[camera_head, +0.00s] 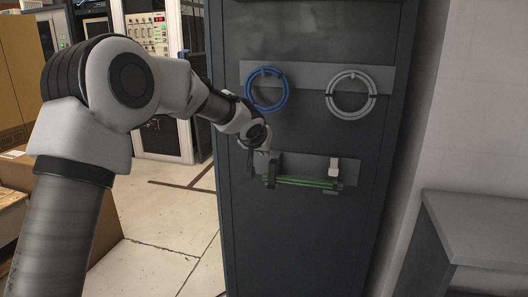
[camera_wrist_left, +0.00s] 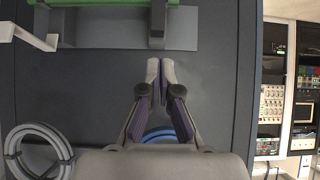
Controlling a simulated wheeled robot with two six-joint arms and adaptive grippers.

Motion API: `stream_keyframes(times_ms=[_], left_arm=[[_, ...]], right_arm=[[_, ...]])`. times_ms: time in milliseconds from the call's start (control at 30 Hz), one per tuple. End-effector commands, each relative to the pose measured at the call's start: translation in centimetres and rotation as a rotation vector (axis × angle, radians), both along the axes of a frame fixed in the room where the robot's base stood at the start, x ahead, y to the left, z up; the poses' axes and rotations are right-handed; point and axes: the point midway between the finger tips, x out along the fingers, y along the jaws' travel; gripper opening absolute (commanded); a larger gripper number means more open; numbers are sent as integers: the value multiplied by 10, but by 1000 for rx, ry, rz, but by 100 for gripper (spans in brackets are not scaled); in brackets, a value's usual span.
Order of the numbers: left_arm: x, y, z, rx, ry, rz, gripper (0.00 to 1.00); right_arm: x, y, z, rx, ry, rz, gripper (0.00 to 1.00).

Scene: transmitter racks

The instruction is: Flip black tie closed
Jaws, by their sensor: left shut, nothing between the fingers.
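The black tie (camera_head: 275,163) is on the left part of the lower grey plate, its dark strap standing above the green cable bundle (camera_head: 305,183). I cannot tell how far it is swung over the cables. In the left wrist view, where the scene is upside down, the black tie (camera_wrist_left: 157,22) is just beyond my fingertips, with the green cables (camera_wrist_left: 105,3) at the top edge. My left gripper (camera_head: 258,160) is beside the black tie. In the left wrist view its fingers (camera_wrist_left: 160,70) are shut together and empty, apart from the tie. My right gripper is out of view.
A white tie (camera_head: 334,168) sticks out on the right of the lower plate (camera_head: 350,165). A blue coil (camera_head: 267,106) and a grey coil (camera_head: 351,111) hang on the upper plate. A grey bench (camera_head: 480,220) stands at right. Floor at left is partly clear.

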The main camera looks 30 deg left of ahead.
Motion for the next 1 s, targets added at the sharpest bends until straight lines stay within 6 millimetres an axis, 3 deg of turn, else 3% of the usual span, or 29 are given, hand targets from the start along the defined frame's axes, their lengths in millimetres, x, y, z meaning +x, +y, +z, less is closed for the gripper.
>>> stream_keyframes(times_ms=[33, 333, 533, 1000], left_arm=[[-8, -2, -15, 0, 0, -1, 0], [-61, -14, -33, -1, 0, -1, 0], [-76, -18, -33, -1, 0, -1, 0], [-77, -18, -32, 0, 1, 0, 0]], right_arm=[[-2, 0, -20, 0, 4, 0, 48], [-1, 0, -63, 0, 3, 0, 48], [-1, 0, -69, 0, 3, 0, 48], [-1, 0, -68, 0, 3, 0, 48]])
